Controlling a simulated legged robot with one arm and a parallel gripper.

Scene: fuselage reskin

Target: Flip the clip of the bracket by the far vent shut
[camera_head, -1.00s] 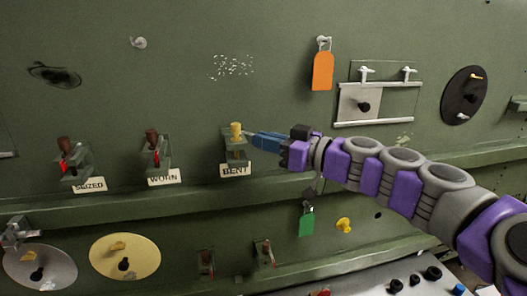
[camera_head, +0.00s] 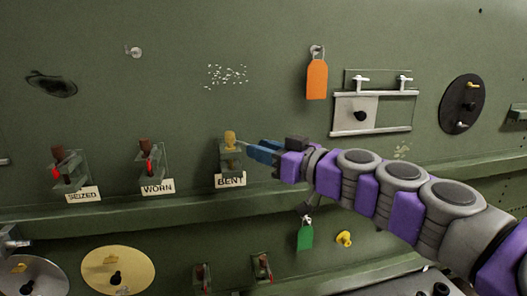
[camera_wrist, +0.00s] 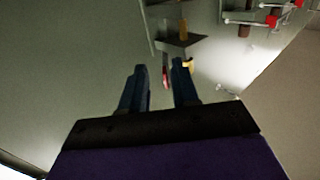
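A bracket with a yellow peg (camera_head: 231,141) stands on the ledge above the BENT label (camera_head: 230,181). My gripper (camera_head: 251,150) is just right of this peg; the head view does not show whether they touch. In the wrist view the two blue fingers of my gripper (camera_wrist: 161,80) are apart, with no object visibly held between them. A bracket with a yellow peg (camera_wrist: 183,30) is ahead, beyond the fingertips, with red and yellow parts below it. I cannot tell which feature is the far vent, nor the state of a clip.
Brackets with brown pegs and red parts stand above the SEIZED (camera_head: 84,194) and WORN (camera_head: 157,187) labels. An orange tag (camera_head: 317,80) hangs above my arm, a green tag (camera_head: 305,236) below it. A framed panel (camera_head: 374,108) is at right. Two small brackets (camera_head: 262,267) are lower down.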

